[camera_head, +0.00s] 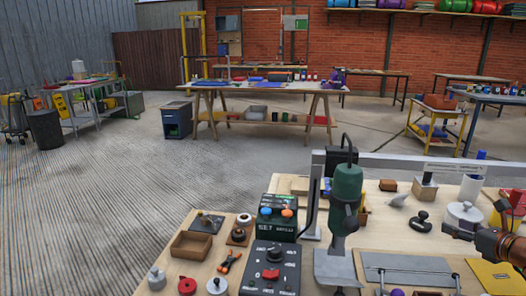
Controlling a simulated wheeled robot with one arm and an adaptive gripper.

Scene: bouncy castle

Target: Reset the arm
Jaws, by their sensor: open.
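My gripper (462,232) is a small dark shape at the right side of the view, over the wooden workbench (175,284). A copper-and-black part of my arm (500,245) runs in from the right edge behind it. The gripper is open, and I see nothing held in it. It is close to a white round-topped object (464,212), but I cannot tell whether they touch. Most of my arm is out of the picture.
A trestle table (290,87) stands farther back.

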